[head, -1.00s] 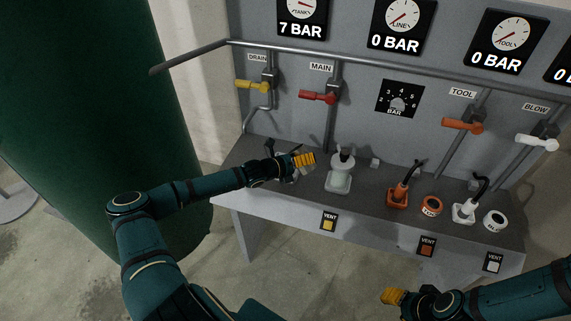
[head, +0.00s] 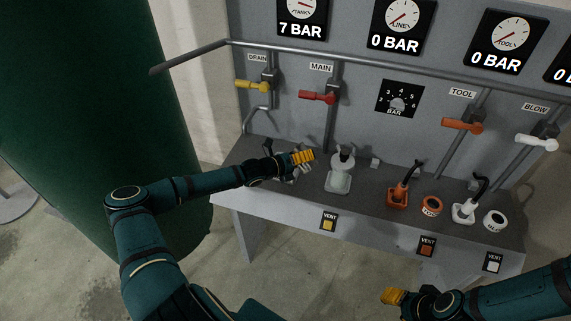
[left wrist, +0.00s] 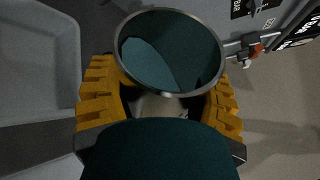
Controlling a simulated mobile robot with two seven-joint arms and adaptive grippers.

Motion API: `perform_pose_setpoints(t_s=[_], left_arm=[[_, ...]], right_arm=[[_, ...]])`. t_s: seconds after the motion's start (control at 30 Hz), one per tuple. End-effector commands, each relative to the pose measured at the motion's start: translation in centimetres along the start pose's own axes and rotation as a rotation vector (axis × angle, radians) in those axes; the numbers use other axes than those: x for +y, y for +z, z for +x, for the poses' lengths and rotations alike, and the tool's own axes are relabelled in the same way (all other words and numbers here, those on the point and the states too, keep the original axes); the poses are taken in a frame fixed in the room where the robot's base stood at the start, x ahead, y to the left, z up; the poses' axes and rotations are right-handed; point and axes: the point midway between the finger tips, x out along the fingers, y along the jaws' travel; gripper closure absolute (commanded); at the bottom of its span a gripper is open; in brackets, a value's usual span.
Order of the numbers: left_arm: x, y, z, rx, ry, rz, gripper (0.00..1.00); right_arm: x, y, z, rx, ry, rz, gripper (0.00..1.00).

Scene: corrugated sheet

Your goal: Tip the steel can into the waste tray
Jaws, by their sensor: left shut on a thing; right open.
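My left gripper (head: 302,158) is over the left part of the bench and its yellow fingers point right. In the left wrist view, the gripper's fingers stand on both sides of the steel can (left wrist: 216,88). The can's round rim and open mouth face this camera; its inside looks dark teal, and I cannot tell what it holds. A pale grey tray (left wrist: 68,60), likely the waste tray, lies left of the can and apart from it. I cannot make out the can or this tray surely in the head view. My right gripper (head: 391,297) is at the lower right, empty, away from the bench.
A pale fitting (head: 339,182) stands on the bench just right of my left gripper. Orange (head: 397,198) and white (head: 464,211) fittings stand further right. The yellow drain handle (head: 252,86) and red main handle (head: 318,97) stick out from the panel above.

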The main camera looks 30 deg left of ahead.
Motion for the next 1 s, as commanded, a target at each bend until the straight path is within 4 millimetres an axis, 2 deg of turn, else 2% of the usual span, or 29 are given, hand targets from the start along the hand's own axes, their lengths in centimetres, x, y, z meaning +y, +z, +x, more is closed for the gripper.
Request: perform_pose_setpoints(t_s=[1.0], left_arm=[[0.5,-0.3,0.1,0.000,-0.047,-0.110,0.79]], right_arm=[[0.9,0.4,2.3,0.002,0.002,0.004,0.53]])
